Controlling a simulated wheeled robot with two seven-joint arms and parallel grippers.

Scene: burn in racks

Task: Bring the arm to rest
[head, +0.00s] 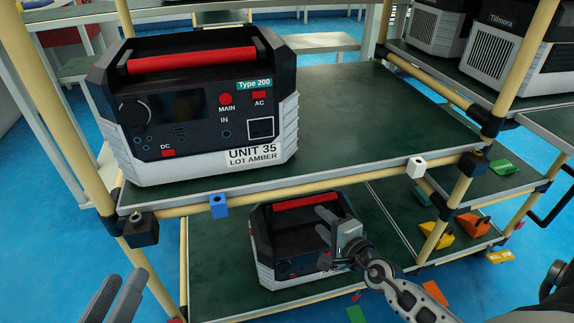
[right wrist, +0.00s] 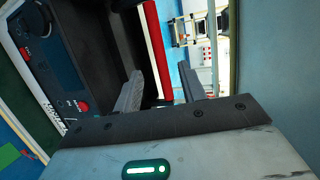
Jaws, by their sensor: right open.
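My right gripper (head: 322,223) is open at the right side of a smaller-looking black and grey power unit (head: 268,238) on the lower shelf. In the right wrist view, a unit's red handle (right wrist: 157,50) shows between and beyond my right fingers (right wrist: 160,88). Whether they touch the handle cannot be told, but they are not closed on it. My right forearm comes in from the lower right and covers part of the lower unit's front. My left gripper (head: 126,280) is at the bottom left, with a gap between its two grey fingers and nothing seen in it.
Unit 35 (head: 200,105) stands on the upper shelf (head: 365,120). Yellow posts (head: 515,60) and the shelf's front rail, with blue (head: 218,205) and white (head: 416,168) tags, stand close by. Coloured bins (head: 472,224) sit at lower right. Blue floor (head: 490,295) shows in front.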

